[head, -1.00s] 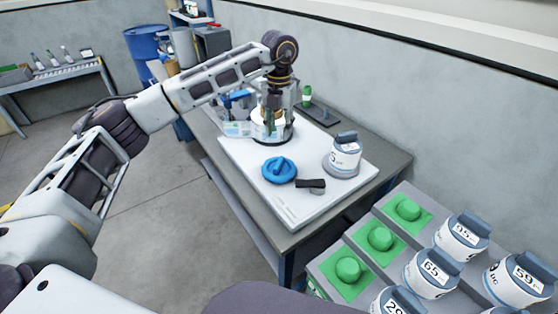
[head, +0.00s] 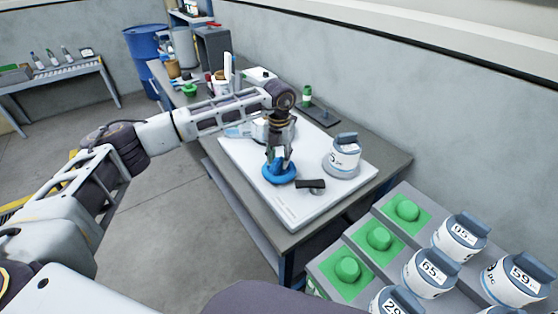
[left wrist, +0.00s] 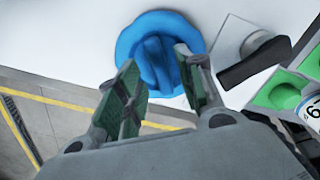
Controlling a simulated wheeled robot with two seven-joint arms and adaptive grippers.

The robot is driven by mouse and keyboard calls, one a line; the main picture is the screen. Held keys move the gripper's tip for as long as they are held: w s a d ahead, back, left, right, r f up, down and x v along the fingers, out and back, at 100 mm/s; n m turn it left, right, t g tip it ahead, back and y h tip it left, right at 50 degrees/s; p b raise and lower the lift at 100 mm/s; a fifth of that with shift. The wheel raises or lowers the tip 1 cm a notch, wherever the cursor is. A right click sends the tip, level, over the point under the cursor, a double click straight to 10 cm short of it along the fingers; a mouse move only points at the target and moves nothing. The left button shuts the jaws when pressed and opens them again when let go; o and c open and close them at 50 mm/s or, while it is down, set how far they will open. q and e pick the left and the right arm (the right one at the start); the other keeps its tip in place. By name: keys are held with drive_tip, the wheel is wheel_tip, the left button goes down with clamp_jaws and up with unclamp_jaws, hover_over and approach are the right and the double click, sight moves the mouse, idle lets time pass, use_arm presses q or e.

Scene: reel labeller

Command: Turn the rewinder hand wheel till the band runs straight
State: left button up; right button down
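The blue hand wheel (head: 280,179) lies on the white machine plate, with a raised bar across its top; it also shows in the left wrist view (left wrist: 138,32). My left gripper (head: 279,160) points down over the wheel. In the left wrist view its two fingers (left wrist: 158,62) are spread, with the bar between their tips. The right fingertip looks very near the bar; I cannot tell whether it touches. The band and the reel unit behind are mostly hidden by my left arm, so the band's run cannot be read. My right gripper is out of view.
A black lever (head: 310,184) sits just right of the wheel. A white and grey-blue numbered canister (head: 344,155) stands beyond it on a round base. Stepped shelves with green pads (head: 379,238) and several similar canisters fill the lower right. The plate's front part is clear.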

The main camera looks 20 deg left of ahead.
use_arm(q)
drive_tip(key=shift+f, duration=0.85)
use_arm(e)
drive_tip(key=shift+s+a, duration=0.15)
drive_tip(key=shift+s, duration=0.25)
use_arm(q)
drive_tip(key=shift+c, duration=0.5)
drive_tip(key=c, duration=0.7)
clamp_jaws()
drive_tip(key=shift+m, duration=0.4)
drive_tip(key=shift+m+b, duration=0.6)
drive_tip(key=shift+m, duration=0.1)
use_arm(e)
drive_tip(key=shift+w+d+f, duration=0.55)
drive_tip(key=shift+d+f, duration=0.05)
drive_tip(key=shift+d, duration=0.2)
